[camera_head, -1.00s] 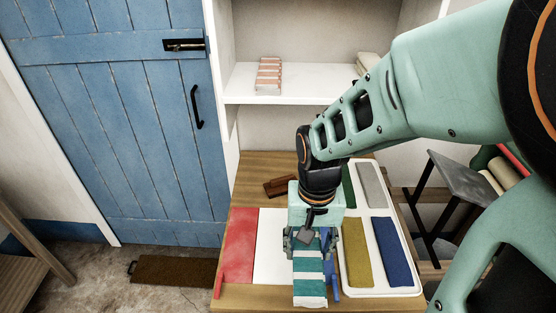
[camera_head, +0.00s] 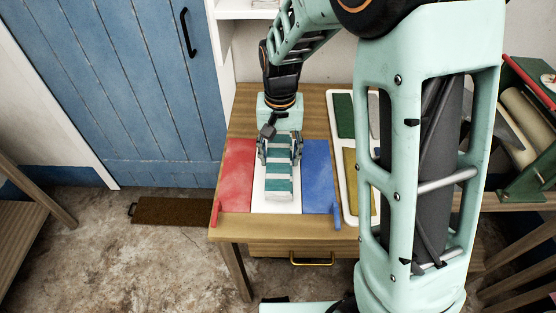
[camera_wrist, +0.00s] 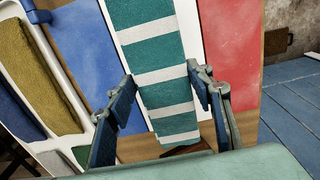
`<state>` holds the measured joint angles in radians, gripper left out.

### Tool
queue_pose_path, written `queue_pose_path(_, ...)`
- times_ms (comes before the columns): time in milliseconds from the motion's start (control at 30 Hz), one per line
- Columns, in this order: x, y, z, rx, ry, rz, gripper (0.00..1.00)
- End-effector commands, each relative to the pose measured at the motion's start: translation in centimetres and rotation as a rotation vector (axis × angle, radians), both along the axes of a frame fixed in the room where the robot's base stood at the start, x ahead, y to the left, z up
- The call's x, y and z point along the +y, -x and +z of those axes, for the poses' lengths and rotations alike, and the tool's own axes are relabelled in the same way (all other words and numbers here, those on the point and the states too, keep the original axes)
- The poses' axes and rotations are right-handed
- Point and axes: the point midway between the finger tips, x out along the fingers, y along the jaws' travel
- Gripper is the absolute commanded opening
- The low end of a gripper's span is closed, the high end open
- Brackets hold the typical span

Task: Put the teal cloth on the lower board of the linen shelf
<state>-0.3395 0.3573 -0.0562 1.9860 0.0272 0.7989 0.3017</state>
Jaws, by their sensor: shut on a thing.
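The teal cloth (camera_head: 279,183), banded with white, hangs or lies from my gripper (camera_head: 280,155) over the white middle panel in the head view. My gripper is shut on its far end. In the wrist view the cloth (camera_wrist: 158,65) runs away from between the fingers of my gripper (camera_wrist: 168,105). I cannot tell whether its near end touches the panel. The linen shelf (camera_head: 245,10) shows only as a white board edge at the top of the head view; its other boards are out of frame or hidden.
A red panel (camera_head: 236,170) and a blue panel (camera_head: 318,175) flank the white one on the wooden table (camera_head: 285,227). A white tray (camera_head: 349,214) with folded cloths stands to the right, partly behind my arm. A blue door (camera_head: 110,90) is at left.

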Motion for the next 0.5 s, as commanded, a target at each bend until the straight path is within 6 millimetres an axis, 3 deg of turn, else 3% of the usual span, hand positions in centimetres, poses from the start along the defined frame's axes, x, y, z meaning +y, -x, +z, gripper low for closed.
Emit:
queue_pose_path(333,0.4,-0.8,-3.6,0.0,0.0,0.0,0.23)
queue_pose_path(500,0.4,-0.8,-3.6,-0.001,0.0,0.0,0.23)
